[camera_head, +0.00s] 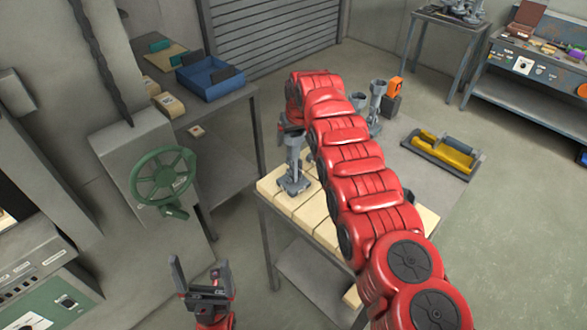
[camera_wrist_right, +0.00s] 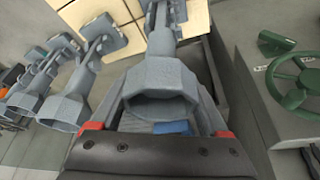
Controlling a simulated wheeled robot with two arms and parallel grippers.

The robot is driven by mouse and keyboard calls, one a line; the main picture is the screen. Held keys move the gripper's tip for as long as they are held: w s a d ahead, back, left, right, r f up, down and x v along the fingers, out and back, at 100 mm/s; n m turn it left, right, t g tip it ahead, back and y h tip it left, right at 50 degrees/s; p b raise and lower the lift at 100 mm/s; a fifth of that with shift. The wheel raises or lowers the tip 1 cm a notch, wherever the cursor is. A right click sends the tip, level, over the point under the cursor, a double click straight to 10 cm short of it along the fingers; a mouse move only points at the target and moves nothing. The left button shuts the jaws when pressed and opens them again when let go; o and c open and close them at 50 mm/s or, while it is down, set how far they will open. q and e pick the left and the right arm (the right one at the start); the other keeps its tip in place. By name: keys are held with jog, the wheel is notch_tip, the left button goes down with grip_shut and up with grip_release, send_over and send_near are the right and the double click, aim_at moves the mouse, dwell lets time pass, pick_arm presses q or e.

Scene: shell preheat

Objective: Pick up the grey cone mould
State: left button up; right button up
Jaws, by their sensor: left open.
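A grey cone mould (camera_head: 293,168) stands upright on tan tiles at the table's left end, its square foot down. My right gripper (camera_head: 291,129) is at its top, partly hidden by my red arm. In the right wrist view the mould's flared cup (camera_wrist_right: 160,88) sits between my right fingers, one on each side. The fingertips are hidden, so whether they press on it does not show. Several similar grey moulds stand beyond, two (camera_head: 377,100) (camera_head: 357,103) behind my arm. My left gripper (camera_head: 202,283) is open and empty, low at the left, apart from the table.
A green handwheel (camera_head: 163,176) stands left of the table, with a blue tray (camera_head: 211,79) on a bench behind. A dark tray with a yellow piece (camera_head: 443,153) lies at the right. An orange-topped block (camera_head: 393,96) is near the far moulds. Floor at the right is clear.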

grip_shut()
jog(key=shift+w+r, duration=0.1)
jog(key=shift+r, duration=0.05)
